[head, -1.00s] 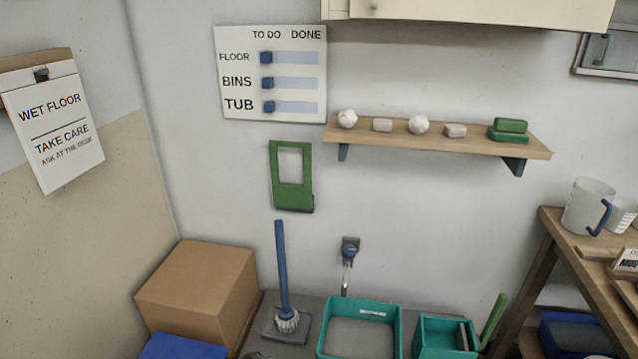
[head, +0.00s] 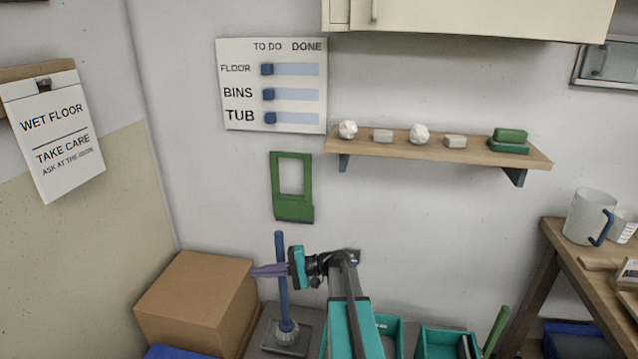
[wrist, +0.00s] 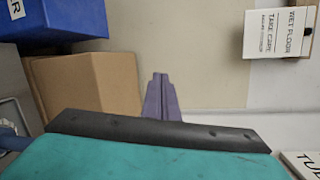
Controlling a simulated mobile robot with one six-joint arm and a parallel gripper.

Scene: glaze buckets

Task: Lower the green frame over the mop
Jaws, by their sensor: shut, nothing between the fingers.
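The green frame (head: 293,210) is a flat upright piece with a rectangular opening, against the wall below the to-do board. The mop (head: 282,300) stands upright below it, with a blue handle and a pale head on a dark square base. My gripper (head: 255,271) is below the frame and apart from it, pointing left. Its purple fingers are shut and empty, and they overlap the mop handle in the head view; I cannot tell whether they touch it. In the wrist view the fingers (wrist: 161,97) are together, and the green frame is not seen.
A cardboard box (head: 197,300) stands left of the mop. Teal tubs (head: 447,343) stand to the right, partly behind my arm. A wooden shelf (head: 440,148) with small items juts out at upper right. The wall between frame and shelf is clear.

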